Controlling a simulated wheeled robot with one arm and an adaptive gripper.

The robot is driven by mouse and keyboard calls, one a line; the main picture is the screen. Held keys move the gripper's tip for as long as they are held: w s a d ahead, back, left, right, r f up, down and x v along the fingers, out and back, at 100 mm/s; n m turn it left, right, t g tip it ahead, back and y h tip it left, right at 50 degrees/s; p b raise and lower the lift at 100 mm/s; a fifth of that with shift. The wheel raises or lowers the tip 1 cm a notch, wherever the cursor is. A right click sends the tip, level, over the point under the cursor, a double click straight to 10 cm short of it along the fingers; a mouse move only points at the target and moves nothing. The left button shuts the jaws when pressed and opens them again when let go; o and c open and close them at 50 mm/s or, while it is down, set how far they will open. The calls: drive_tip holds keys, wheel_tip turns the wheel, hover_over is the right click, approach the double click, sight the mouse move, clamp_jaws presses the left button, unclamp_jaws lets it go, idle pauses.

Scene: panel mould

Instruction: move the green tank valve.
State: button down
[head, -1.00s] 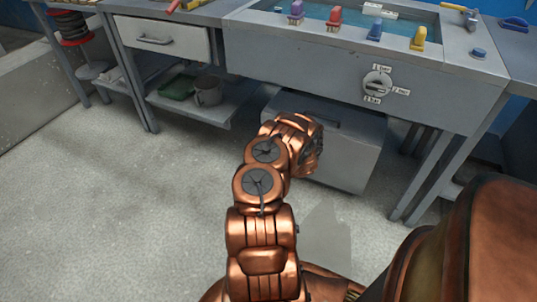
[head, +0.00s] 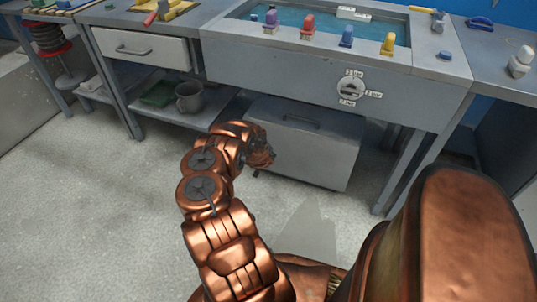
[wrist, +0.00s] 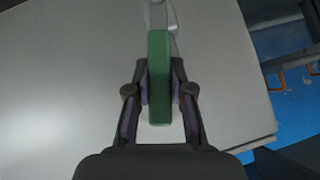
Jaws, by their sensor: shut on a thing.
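The green tank valve shows in the wrist view as a long green handle (wrist: 159,80), upright in the picture, with a grey metal piece beyond its top end. My gripper (wrist: 160,88) is shut on the handle, one dark finger on each side. In the head view, my copper arm reaches toward the bench front, and its dark end is before the grey cabinet. The fingertips and the valve cannot be made out there.
The grey bench (head: 290,75) carries a blue-lined basin with several coloured knobs and a dial (head: 351,89). A grey cabinet (head: 310,150) stands beneath. Open floor lies at left. A pale flat panel (wrist: 60,90) fills the wrist view's left.

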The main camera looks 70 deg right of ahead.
drive_tip(key=shift+w, duration=0.15)
drive_tip(key=c, duration=1)
unclamp_jaws()
drive_tip(key=shift+r, duration=0.1)
drive_tip(key=v, duration=1.2)
